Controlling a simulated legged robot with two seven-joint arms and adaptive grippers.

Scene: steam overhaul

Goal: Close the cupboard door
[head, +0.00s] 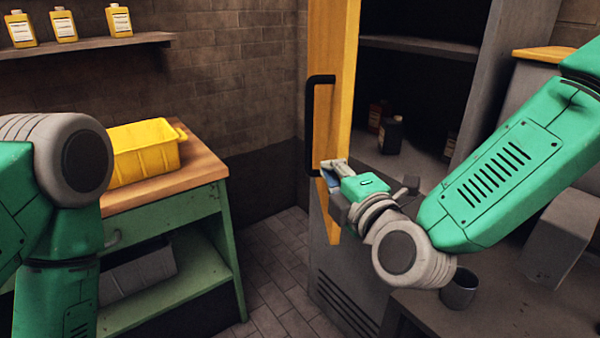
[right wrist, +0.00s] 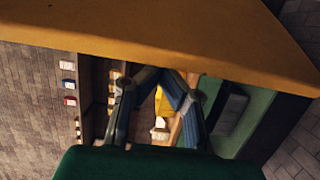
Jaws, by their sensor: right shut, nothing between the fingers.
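The cupboard door (head: 338,70) is a tall yellow panel standing open, swung out from the dark cupboard (head: 470,75). A black bar handle (head: 310,125) is on its left side. My right gripper (head: 328,172) is shut and empty, in front of the door's lower part, just below and right of the handle. In the right wrist view the door (right wrist: 150,35) fills the top and the closed fingertips (right wrist: 168,72) are by its edge; I cannot tell if they touch. Only my left arm shows at the left; its gripper is out of view.
Dark bottles (head: 390,135) stand inside the cupboard. A grey bench (head: 420,305) with a metal cup (head: 460,288) is at lower right. A green workbench (head: 165,215) with a yellow bin (head: 143,155) is at left. The floor (head: 275,255) between is clear.

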